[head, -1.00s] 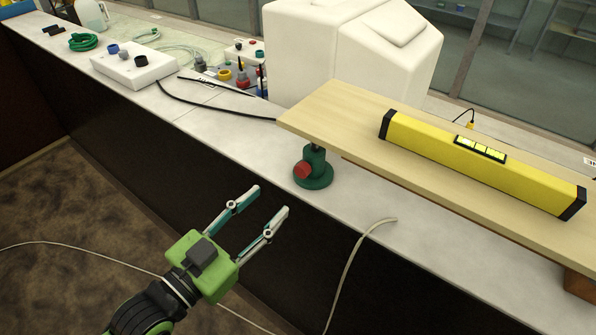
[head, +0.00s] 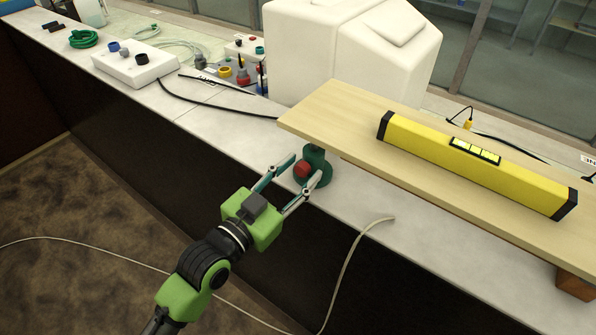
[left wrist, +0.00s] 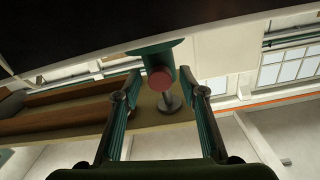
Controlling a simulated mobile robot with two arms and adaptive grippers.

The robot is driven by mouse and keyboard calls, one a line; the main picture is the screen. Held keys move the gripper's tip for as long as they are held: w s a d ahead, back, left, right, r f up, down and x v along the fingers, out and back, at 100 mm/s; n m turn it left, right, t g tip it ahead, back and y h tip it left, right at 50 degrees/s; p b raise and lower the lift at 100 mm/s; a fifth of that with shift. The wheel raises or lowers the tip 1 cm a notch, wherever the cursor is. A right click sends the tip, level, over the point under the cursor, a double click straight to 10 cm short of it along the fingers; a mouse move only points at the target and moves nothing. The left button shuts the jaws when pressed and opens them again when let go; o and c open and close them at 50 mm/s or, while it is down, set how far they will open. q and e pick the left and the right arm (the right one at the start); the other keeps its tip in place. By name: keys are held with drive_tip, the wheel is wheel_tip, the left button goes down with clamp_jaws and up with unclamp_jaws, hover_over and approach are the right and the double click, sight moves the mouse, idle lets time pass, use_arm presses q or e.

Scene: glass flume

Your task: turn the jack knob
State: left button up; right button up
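The jack is a dark green stand with a round base, and its red knob (head: 302,169) faces my left gripper. It stands on the bench under the left end of a wooden board (head: 335,110). My left gripper (head: 306,166) is open, with its fingertips to either side of the knob in the head view. In the left wrist view the red knob (left wrist: 160,79) shows between and just beyond the open fingers (left wrist: 160,88). I cannot tell whether a finger touches it. My right gripper is not in view.
A yellow level (head: 470,165) with black ends lies on the board. A wooden block (head: 575,283) is under the board's right end. A pale cable (head: 352,255) hangs over the bench edge right of the jack. White bulky shapes (head: 345,50) stand behind.

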use_arm(q)
clamp_jaws()
drive_tip(key=n+p, duration=0.3)
drive_tip(key=shift+r, duration=0.15)
drive_tip(key=n+p, duration=0.2)
drive_tip(key=n, duration=0.2)
drive_tip(key=n+p, duration=0.2)
drive_tip(key=n, duration=0.6)
drive_tip(key=n+p, duration=0.1)
drive_tip(key=n, duration=0.2)
drive_tip(key=shift+a+f, duration=0.1)
drive_tip(key=shift+f, duration=0.1)
idle(0.5)
